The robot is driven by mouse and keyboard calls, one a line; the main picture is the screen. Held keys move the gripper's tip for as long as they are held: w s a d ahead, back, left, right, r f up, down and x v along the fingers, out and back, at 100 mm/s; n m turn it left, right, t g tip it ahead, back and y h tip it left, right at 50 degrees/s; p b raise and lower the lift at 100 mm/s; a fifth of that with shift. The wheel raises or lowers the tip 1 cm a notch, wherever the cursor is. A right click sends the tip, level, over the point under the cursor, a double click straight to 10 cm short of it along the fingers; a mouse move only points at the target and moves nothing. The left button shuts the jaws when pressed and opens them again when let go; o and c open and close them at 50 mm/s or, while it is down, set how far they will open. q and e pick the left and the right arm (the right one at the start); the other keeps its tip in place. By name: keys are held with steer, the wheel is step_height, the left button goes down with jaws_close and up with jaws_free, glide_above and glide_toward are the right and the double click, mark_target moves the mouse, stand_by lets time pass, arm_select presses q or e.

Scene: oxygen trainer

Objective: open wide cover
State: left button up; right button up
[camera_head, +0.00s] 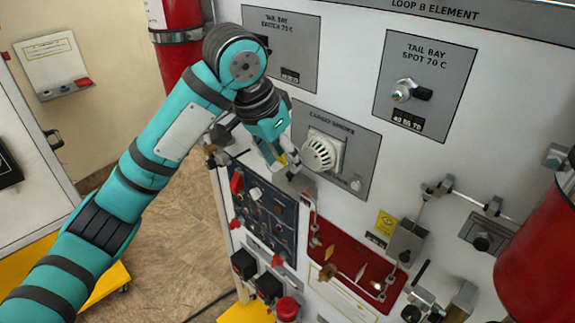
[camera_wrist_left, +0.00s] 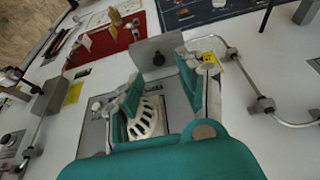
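Which part is the wide cover I cannot tell for sure; a flat grey metal plate (camera_wrist_left: 157,50) stands out from the panel beside the cargo smoke detector. It also shows in the head view (camera_head: 298,182), partly behind my gripper. My left gripper (camera_head: 287,163) is over the lower left of the smoke detector, close to this plate. In the left wrist view the two fingers of my left gripper (camera_wrist_left: 160,82) are apart, with the plate just beyond the tips. Whether they touch it I cannot tell. My right gripper is not in view.
The white smoke detector (camera_head: 319,153) lies right of my gripper. Metal pipes (camera_head: 313,222) run near the plate. A grey metal box (camera_head: 408,240) and a red recessed panel (camera_head: 350,262) are lower right. Red cylinders stand at right (camera_head: 545,240) and upper left (camera_head: 178,50).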

arm_select(q)
steer(key=v, duration=0.8)
steer(key=shift+f, duration=0.1)
